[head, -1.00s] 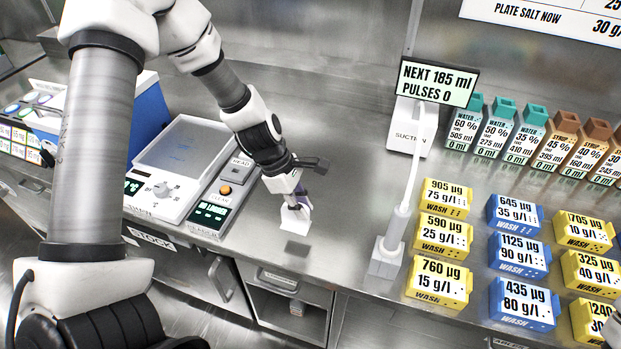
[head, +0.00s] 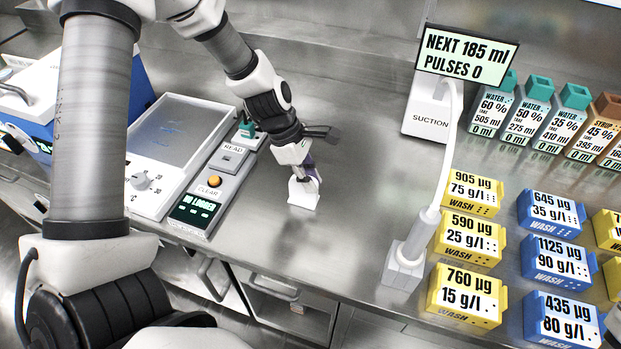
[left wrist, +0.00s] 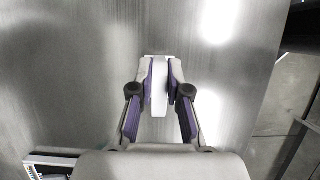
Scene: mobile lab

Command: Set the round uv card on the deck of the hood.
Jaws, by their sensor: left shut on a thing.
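My left gripper (head: 307,178) is shut on a small white card (head: 303,194), held over the bare steel deck (head: 350,150) to the right of the logger panel. In the left wrist view the card (left wrist: 159,95) is a narrow white strip, edge-on between the purple-padded fingers (left wrist: 160,80). Its face and any round mark cannot be made out there. Whether its lower edge touches the steel is not clear.
The DD logger panel (head: 207,207) and a tray device (head: 180,150) stand left of the gripper. A suction stand (head: 431,117), a pipette-like holder (head: 404,265) and yellow and blue wash blocks (head: 551,258) stand right. Steel between is clear.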

